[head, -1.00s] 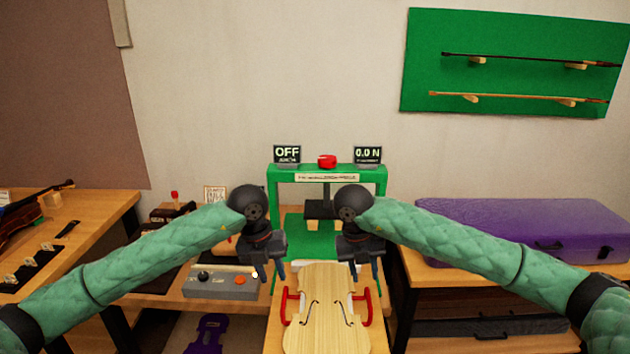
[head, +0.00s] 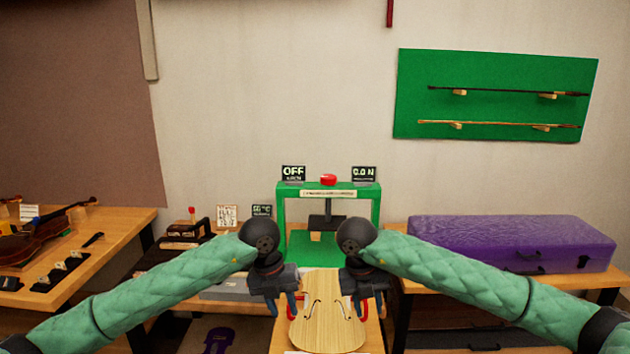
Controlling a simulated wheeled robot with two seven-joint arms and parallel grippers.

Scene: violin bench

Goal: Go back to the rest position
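My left gripper (head: 285,305) hangs with its fingers pointing down beside the left side of a pale wooden violin body (head: 328,328). My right gripper (head: 366,304) hangs the same way near the body's right side. Both show a gap between their fingers, with nothing seen held in them. The violin body lies flat on the bench in front, with two f-shaped holes. Red handles (head: 346,308) show at its sides, partly hidden by my grippers. Whether my fingers touch anything is hard to tell.
A green press (head: 375,208) stands behind, with a red button (head: 328,180) and displays reading OFF and 0.0 N. A purple case (head: 500,240) lies on the right bench. A violin (head: 35,235) lies on the left table. A green board (head: 490,105) with two bows hangs on the wall.

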